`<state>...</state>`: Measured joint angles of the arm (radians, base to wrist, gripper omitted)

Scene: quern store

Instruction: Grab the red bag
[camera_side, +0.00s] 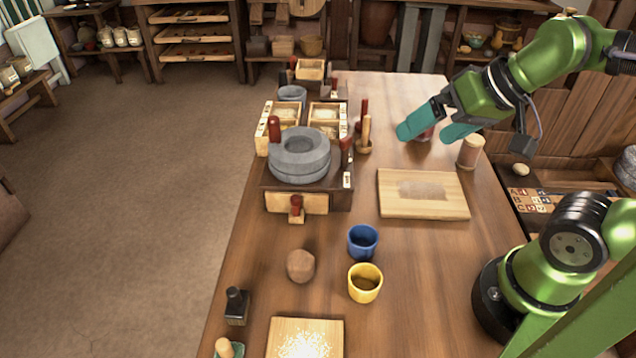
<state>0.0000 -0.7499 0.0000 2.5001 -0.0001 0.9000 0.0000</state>
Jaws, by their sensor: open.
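The red bag (424,133) stands on the far right part of the wooden table, and only a small red part of it shows. My gripper (437,131) is open, with its two teal fingers on either side of the red bag in this view. The left finger hides much of the bag. I cannot tell whether either finger touches it.
A cork-topped jar (470,152) stands close to the right of my gripper. A wooden board (422,207) lies in front. The stone quern (299,158) and wooden boxes are to the left. Blue (362,241) and yellow (364,284) cups stand nearer.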

